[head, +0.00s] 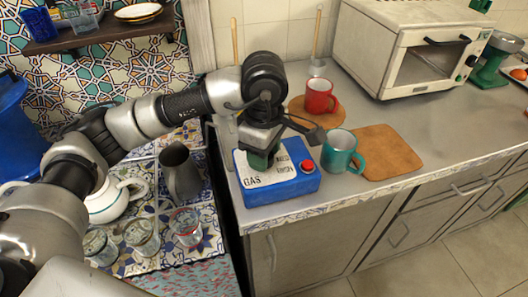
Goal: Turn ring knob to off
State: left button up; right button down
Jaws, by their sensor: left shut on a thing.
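A blue gas box (283,190) with a white label reading "GAS" stands at the left end of the grey counter. My left gripper (260,160) points down at the box's label from above. It is shut on a small dark green piece on the box top, which appears to be the ring knob. The gripper hides most of this piece, so its turned position cannot be read. A red button (307,166) sits at the right of the box top, clear of the gripper. My right gripper is not in view.
A teal mug (339,150) stands close right of the box, beside a brown board (385,150). A red mug (319,97) is behind. A white oven (400,50) stands farther back. A grey pitcher (180,172), white teapot (108,203) and several glasses are left, under my arm.

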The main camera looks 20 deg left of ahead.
pick_arm(q)
jog(key=o, duration=0.9)
notch_tip(320, 180, up, 11)
jog(key=shift+f, duration=0.1)
dwell(0.5)
